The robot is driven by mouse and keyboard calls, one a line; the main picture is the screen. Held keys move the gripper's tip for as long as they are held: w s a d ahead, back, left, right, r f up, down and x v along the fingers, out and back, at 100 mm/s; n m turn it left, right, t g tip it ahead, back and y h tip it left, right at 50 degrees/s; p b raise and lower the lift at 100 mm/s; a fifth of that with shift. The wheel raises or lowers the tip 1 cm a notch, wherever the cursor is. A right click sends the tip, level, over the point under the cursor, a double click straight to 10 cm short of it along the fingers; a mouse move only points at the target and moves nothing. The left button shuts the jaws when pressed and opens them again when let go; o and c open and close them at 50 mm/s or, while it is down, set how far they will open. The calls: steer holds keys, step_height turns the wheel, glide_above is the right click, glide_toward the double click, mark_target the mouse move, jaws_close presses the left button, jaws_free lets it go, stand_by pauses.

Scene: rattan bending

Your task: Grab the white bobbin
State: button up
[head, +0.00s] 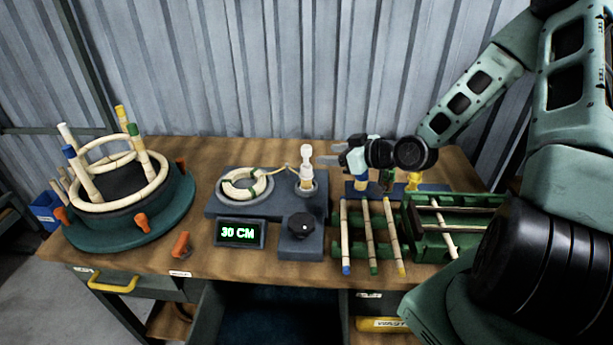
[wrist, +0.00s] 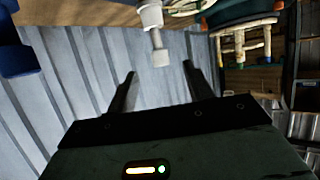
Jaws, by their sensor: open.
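The white bobbin (head: 307,156) stands upright on a post at the right of the grey-blue measuring machine (head: 268,206). A pale strand runs to it from the coil on the left. My gripper (head: 328,154) is just right of the bobbin, pointing left at about the height of its upper part. In the wrist view the bobbin (wrist: 152,18) shows beyond the open fingers (wrist: 160,78), its white tip lined up with the gap between them. The fingers look empty and apart from the bobbin.
A rattan coil (head: 245,184) sits on the machine, beside a 30 CM display (head: 239,233) and a black knob (head: 302,225). A round rattan frame (head: 125,189) stands left. Other bobbins, including a yellow one (head: 413,180), stand behind three rods (head: 371,238) and a green rack (head: 420,242).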

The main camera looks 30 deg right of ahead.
mark_target(303, 151)
steer(key=p+x, duration=0.1)
steer(key=x, duration=0.4)
steer(key=shift+w+a+f, duration=0.15)
steer(key=shift+w, duration=0.15)
steer(key=x, duration=0.1)
steer(key=p+x, duration=0.1)
steer(key=x, duration=0.1)
steer(key=p+x, duration=0.1)
steer(key=shift+w+r, duration=0.3)
steer(key=shift+w+a+f, duration=0.15)
steer(key=shift+w+f, duration=0.1)
steer(key=shift+w, duration=0.1)
jaws_close()
